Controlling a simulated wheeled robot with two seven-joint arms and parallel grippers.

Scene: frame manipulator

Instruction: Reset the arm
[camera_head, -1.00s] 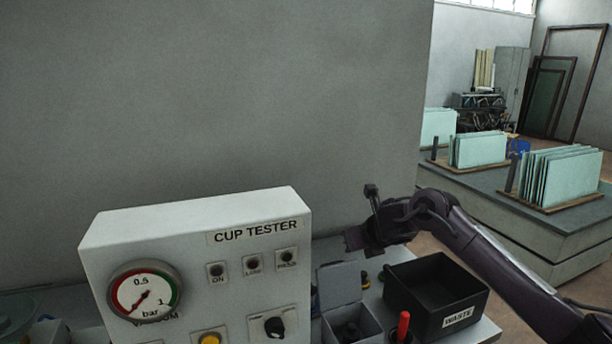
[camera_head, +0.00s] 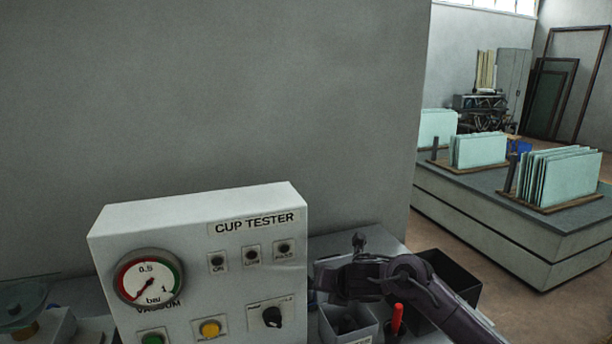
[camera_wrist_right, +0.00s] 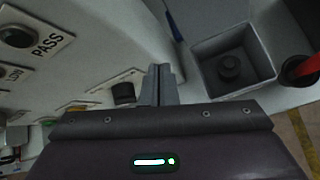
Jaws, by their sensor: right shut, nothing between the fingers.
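My right arm (camera_head: 405,275) comes in from the lower right in the head view and bends over the bench beside the cup tester. Its hand (camera_head: 340,280) is close to the tester's right side; the fingertips are hard to make out there. In the right wrist view my right gripper (camera_wrist_right: 160,84) has its two fingers together and holds nothing. The fingers point toward the area between the black knob (camera_wrist_right: 123,93) of the tester and the grey open box (camera_wrist_right: 232,62). My left gripper is in neither view.
The white cup tester (camera_head: 190,208) with its gauge (camera_head: 148,280) stands at the front. A black bin (camera_head: 450,268), partly hidden by my arm, and a red-handled tool (camera_head: 397,318) are to its right. Racks of glass panes (camera_head: 560,178) stand farther back. The grey wall is behind.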

